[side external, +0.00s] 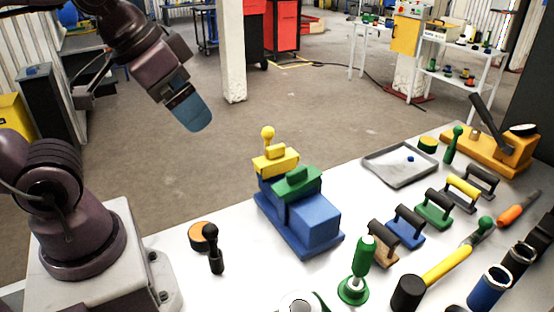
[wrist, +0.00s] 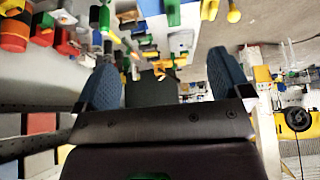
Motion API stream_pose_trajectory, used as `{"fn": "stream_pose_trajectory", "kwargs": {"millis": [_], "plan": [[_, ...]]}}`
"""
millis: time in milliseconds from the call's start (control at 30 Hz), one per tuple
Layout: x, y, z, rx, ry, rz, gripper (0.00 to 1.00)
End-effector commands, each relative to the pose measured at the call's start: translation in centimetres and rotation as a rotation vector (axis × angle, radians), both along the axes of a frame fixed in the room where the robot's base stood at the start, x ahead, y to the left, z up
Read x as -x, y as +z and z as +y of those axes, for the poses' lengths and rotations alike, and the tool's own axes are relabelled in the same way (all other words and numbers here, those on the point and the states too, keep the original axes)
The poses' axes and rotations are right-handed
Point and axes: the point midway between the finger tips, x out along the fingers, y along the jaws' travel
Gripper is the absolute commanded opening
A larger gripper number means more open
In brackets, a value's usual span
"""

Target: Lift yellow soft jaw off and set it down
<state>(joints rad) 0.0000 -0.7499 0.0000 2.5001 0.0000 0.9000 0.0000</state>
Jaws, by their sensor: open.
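The yellow soft jaw (side external: 275,162) is a stepped block on the far left end of a blue vise (side external: 322,222) on the white table. A green block (side external: 297,183) sits on the vise beside it. A yellow ball-topped piece (side external: 268,137) stands just behind the jaw. My gripper (side external: 190,118), with blue finger pads, is in the air above and left of the vise, clear of it. In the wrist view, the fingers (wrist: 165,62) are spread apart with nothing held between them. The yellow jaw (wrist: 173,13) shows small at the top edge there.
Several handled blocks stand along the right. A green-handled tool (side external: 358,268), a mallet (side external: 430,280) and a black-handled tool (side external: 213,250) stand or lie near the front.

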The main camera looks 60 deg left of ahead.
Motion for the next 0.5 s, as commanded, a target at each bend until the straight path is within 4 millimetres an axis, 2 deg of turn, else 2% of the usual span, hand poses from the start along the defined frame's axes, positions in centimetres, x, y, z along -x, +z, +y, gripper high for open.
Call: {"fn": "stream_pose_trajectory", "kwargs": {"millis": [333,500], "plan": [[0.0,-0.1,0.0,0.0,0.001,0.008,0.83],[-1.3,-1.8,0.5,0.009,0.02,0.111,0.83]]}}
